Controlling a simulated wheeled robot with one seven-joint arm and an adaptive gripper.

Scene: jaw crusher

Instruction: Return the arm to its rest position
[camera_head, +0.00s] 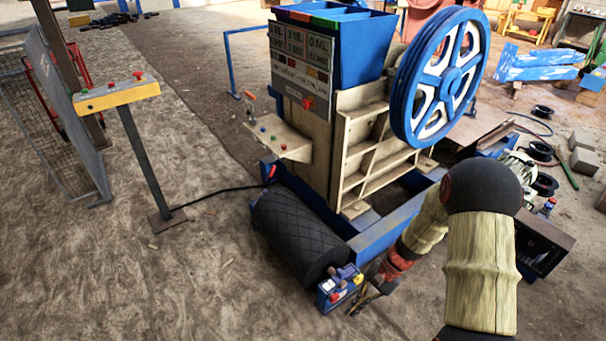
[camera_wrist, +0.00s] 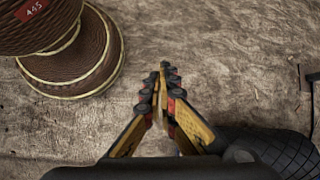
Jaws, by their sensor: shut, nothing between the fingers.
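My gripper (camera_head: 362,301) is at the lower middle of the head view, low beside a small blue box (camera_head: 340,287) with coloured parts on top. In the wrist view my gripper (camera_wrist: 164,68) has its yellow and black fingers together at the tips, with nothing between them. My arm (camera_head: 480,260) reaches from the lower right of the head view, bent at a dark round joint. Whether the gripper touches the blue box cannot be told.
The jaw crusher (camera_head: 350,130), with its blue flywheel (camera_head: 437,78), stands behind the gripper. A black roller (camera_head: 300,236) lies close by. A button stand (camera_head: 140,150) is at left. Brown spools (camera_wrist: 75,60) show in the wrist view. The floor at front left is clear.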

